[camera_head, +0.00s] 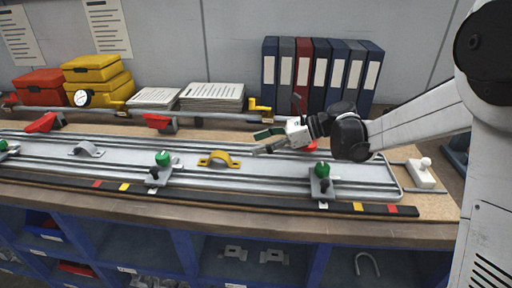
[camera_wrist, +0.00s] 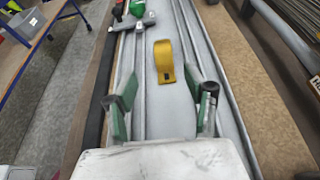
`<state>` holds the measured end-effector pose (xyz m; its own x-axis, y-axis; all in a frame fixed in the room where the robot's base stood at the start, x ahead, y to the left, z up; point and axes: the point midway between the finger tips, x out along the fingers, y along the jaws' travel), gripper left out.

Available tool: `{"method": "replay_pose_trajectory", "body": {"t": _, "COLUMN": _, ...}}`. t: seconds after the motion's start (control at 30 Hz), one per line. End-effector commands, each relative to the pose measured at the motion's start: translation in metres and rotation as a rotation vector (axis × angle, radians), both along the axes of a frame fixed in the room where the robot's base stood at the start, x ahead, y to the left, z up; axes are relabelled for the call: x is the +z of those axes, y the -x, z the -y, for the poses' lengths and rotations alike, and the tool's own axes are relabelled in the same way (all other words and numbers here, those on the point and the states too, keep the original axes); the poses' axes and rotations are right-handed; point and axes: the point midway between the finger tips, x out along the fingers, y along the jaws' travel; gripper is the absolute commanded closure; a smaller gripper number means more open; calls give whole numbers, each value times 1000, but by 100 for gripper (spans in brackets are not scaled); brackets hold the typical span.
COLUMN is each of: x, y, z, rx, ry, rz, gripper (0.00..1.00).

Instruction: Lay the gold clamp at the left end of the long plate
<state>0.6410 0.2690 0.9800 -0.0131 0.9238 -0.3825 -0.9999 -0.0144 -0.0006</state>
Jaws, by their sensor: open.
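The gold clamp (camera_head: 218,159) is an arched yellow strap with flat feet. It lies on the long grey plate (camera_head: 120,150), between two green-knobbed toggle clamps, right of the plate's middle. It also shows in the wrist view (camera_wrist: 164,62), ahead of my fingertips. My gripper (camera_head: 262,141) is just right of the gold clamp and above the plate, with nothing in it. In the wrist view my gripper (camera_wrist: 162,92) has its green-padded fingers spread apart, with bare plate between them. A silver clamp (camera_head: 87,149) of similar shape lies toward the plate's left end.
Green-knobbed toggle clamps (camera_head: 162,160) (camera_head: 321,172) stand along the plate's front edge. Red clamps (camera_head: 158,121) and a grey pipe (camera_head: 200,115) line the back. Binders (camera_head: 322,75), papers (camera_head: 212,97) and yellow cases (camera_head: 98,82) stand behind. The plate between the silver and gold clamps is mostly clear.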

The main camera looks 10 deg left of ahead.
Motion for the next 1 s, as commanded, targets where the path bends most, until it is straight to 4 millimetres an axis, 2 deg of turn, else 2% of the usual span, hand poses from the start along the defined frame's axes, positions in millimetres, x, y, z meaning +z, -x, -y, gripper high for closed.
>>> {"method": "replay_pose_trajectory", "body": {"t": 0.27, "x": 2, "y": 1, "z": 4, "rx": 0, "ry": 5, "rz": 6, "gripper": 52}}
{"method": "replay_pose_trajectory", "body": {"t": 0.47, "x": 13, "y": 18, "z": 18, "rx": 5, "ry": 89, "rz": 132, "gripper": 52}}
{"method": "replay_pose_trajectory", "body": {"t": 0.7, "x": 27, "y": 58, "z": 56, "rx": 59, "ry": 301, "rz": 417, "gripper": 52}}
{"method": "replay_pose_trajectory", "body": {"t": 1.0, "x": 33, "y": 118, "z": 112, "rx": 212, "ry": 592, "rz": 754, "gripper": 52}}
